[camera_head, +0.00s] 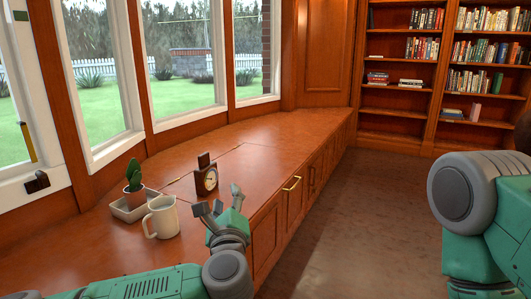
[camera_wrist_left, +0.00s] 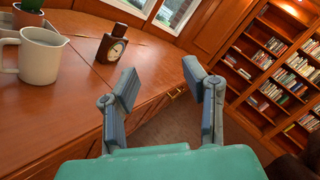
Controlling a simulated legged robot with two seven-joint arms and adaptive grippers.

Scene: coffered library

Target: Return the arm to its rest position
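My left gripper (camera_head: 217,209) reaches in low over the front edge of the wooden window counter. Its fingers are spread apart and nothing is between them; they also show open and empty in the left wrist view (camera_wrist_left: 163,88). My right arm (camera_head: 480,200) shows at the right edge of the head view. My right gripper is out of view. A cream mug (camera_head: 162,218) stands upright on the counter, left of my left gripper and apart from it. It also shows in the left wrist view (camera_wrist_left: 40,57). A dark wooden clock (camera_head: 206,179) stands just behind my left gripper's fingers.
A small potted cactus (camera_head: 134,180) stands in a pale tray (camera_head: 122,212) behind the mug. The wooden counter (camera_head: 270,140) is clear farther back. Its cabinet front has a brass handle (camera_head: 292,184). Open floor (camera_head: 345,220) lies to the right, with bookshelves (camera_head: 440,80) beyond.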

